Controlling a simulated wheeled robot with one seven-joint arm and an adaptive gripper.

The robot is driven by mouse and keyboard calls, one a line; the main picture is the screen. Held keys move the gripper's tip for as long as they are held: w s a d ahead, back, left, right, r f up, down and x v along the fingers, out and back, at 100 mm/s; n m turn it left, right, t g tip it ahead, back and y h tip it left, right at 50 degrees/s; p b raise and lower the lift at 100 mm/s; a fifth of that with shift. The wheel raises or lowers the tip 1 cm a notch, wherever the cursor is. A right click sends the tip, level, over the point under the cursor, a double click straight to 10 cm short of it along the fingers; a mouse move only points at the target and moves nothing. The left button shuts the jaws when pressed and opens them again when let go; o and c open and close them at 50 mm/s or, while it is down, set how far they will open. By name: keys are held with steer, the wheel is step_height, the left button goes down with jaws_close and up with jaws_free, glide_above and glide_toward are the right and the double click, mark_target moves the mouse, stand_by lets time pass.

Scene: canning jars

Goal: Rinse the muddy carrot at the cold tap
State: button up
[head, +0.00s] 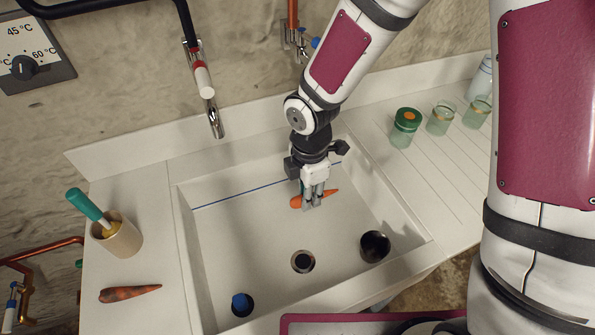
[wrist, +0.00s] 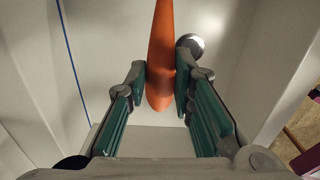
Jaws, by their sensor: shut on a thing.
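My gripper (head: 313,197) is shut on an orange carrot (head: 330,193) inside the white sink (head: 235,245). In the wrist view the carrot (wrist: 162,60) is clamped between the green-padded fingers (wrist: 161,85) and looks clean orange on the side that shows. A second carrot (head: 130,293), with dark brown patches, lies on the left counter. A tap with a red band (head: 203,82) hangs over the back left of the sink. A fitting with blue handles (head: 302,48) is on the wall behind my arm, which may hide its spout. No running water shows.
A pot (head: 118,236) with a teal-handled tool stands on the left counter. Jars (head: 404,130) stand on the right draining board. The sink's left part is clear.

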stand_by(0.4)
steer(key=s+d+r+p, duration=0.1)
steer(key=s+r+p, duration=0.3)
steer(key=shift+s+d, duration=0.2)
steer(key=shift+s, duration=0.2)
stand_by(0.9)
